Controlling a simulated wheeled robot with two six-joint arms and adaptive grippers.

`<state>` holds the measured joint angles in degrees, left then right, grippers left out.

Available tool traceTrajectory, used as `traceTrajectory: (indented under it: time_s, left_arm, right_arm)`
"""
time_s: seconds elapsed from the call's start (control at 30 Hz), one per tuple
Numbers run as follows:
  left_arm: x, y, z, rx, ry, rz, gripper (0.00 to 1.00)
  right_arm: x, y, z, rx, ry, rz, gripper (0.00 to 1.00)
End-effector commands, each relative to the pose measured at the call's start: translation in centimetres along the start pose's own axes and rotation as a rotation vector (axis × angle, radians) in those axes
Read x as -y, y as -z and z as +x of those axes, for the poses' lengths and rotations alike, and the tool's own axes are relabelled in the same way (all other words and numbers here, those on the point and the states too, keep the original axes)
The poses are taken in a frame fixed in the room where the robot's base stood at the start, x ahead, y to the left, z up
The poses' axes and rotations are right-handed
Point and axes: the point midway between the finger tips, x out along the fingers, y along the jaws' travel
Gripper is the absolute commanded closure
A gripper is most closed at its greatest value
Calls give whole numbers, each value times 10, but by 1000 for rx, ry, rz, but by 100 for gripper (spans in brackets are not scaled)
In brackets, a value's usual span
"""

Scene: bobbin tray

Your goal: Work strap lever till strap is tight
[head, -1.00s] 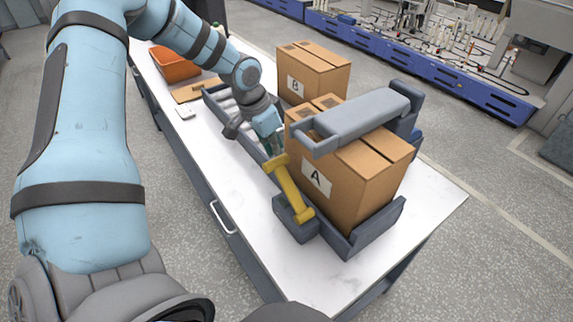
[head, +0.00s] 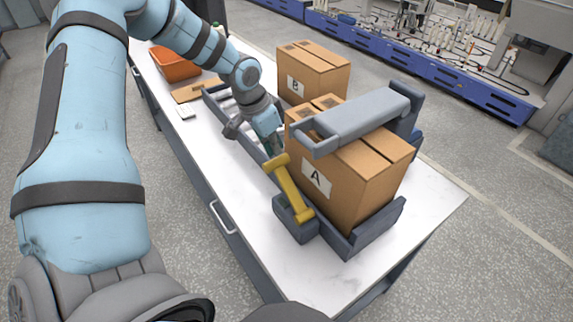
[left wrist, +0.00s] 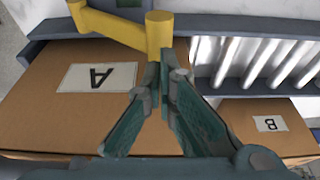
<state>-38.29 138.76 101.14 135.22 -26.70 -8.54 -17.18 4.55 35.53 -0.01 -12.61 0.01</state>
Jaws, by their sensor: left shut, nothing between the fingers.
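The yellow strap lever (head: 290,189) rises from a dark grey block (head: 297,218) at the near left side of the carton marked A (head: 345,180). Its crossbar end is up. A grey strap bar (head: 360,120) lies across the top of carton A. My left gripper (head: 274,150) is shut and empty, just behind the lever's upper end. In the left wrist view, the shut fingertips (left wrist: 167,70) are beside the lever's crossbar (left wrist: 158,35); whether they touch it I cannot tell. My right gripper is not in view.
Carton B (head: 313,72) stands behind carton A, beside a roller track (left wrist: 255,62). An orange bin (head: 175,64) and a brown flat piece (head: 195,90) lie at the far end of the white table (head: 190,150). The table's near end is clear.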

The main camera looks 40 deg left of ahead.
Motion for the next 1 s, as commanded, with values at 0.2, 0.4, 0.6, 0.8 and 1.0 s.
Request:
traceTrajectory:
  time_s: [0.2, 0.4, 0.6, 0.8, 1.0]
  left_arm:
    - [3, -4, 14, 0, -1, 0, 100]
    - [7, -9, 27, 0, -1, -2, 100]
    - [10, -14, 41, 2, -2, -1, 100]
    - [14, -17, 54, 2, -2, -1, 100]
    - [15, -18, 57, 1, -1, -1, 100]
  right_arm:
    - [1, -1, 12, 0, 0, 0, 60]
    - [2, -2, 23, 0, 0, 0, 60]
    - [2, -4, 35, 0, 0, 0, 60]
    - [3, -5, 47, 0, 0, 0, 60]
    - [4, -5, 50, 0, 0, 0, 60]
